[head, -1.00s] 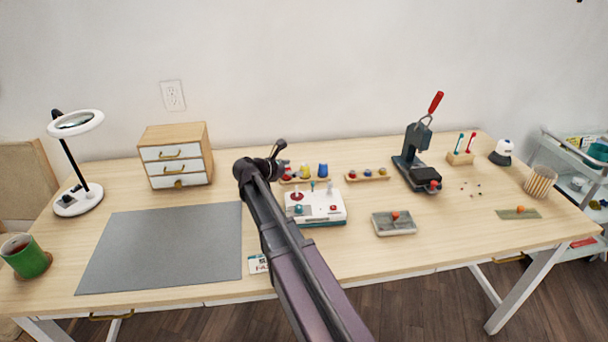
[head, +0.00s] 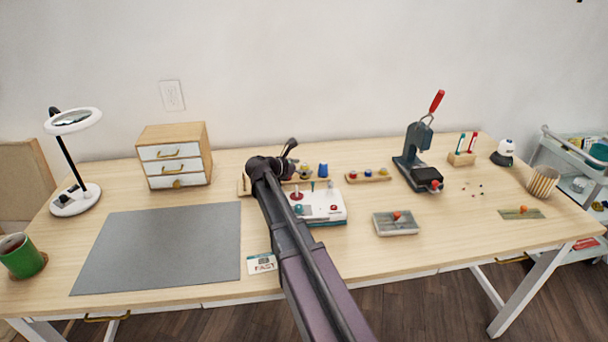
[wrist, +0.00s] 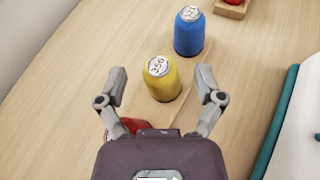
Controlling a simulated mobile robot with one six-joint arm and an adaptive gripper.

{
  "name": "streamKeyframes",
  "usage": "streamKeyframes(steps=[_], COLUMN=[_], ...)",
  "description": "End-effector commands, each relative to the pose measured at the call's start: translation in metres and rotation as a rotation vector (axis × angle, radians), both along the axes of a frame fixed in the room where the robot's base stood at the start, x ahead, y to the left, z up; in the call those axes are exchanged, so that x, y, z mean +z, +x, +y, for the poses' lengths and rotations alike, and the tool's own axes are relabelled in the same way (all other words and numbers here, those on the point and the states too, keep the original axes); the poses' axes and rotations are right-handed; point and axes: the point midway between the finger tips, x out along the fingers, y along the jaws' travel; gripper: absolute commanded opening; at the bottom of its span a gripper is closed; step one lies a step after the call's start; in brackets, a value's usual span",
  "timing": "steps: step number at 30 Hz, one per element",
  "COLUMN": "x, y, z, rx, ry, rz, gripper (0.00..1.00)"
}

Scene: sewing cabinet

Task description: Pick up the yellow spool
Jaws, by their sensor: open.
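The yellow spool (wrist: 163,83) stands upright in the wrist view, its pale top label facing up. It is between and just beyond the fingertips of my open gripper (wrist: 162,83), with space on both sides and no contact visible. In the head view the yellow spool (head: 304,172) is partly hidden by the end of my arm. My gripper (head: 290,155) is near the row of spools at the back of the table. The blue spool (wrist: 189,34) stands beyond the yellow one. A red item (wrist: 126,127), probably a spool, is mostly hidden under my gripper.
A white and teal machine (head: 318,206) stands in front of the spool row. A small wooden holder (head: 368,176) with coloured items lies to the right, and a dark press (head: 417,160) farther right. Drawers (head: 176,156) stand left. The grey mat (head: 160,245) is bare.

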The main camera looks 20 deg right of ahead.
Motion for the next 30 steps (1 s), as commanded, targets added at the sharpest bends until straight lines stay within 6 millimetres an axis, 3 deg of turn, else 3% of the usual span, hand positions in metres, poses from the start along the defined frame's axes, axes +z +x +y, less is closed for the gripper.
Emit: streamKeyframes(steps=[15, 17, 22, 23, 30], x=[0.0002, 0.0002, 0.0002, 0.0002, 0.0001], y=[0.0000, 0.0000, 0.0000, 0.0000, -0.0001], z=[-0.0003, -0.0003, -0.0004, -0.0004, -0.0005], rx=[0.000, 0.000, 0.000, 0.000, 0.000], ry=[0.000, 0.000, 0.000, 0.000, 0.000], rz=[0.000, 0.000, 0.000, 0.000, 0.000], gripper=[0.86, 0.74, 0.24, 0.20, 0.19])
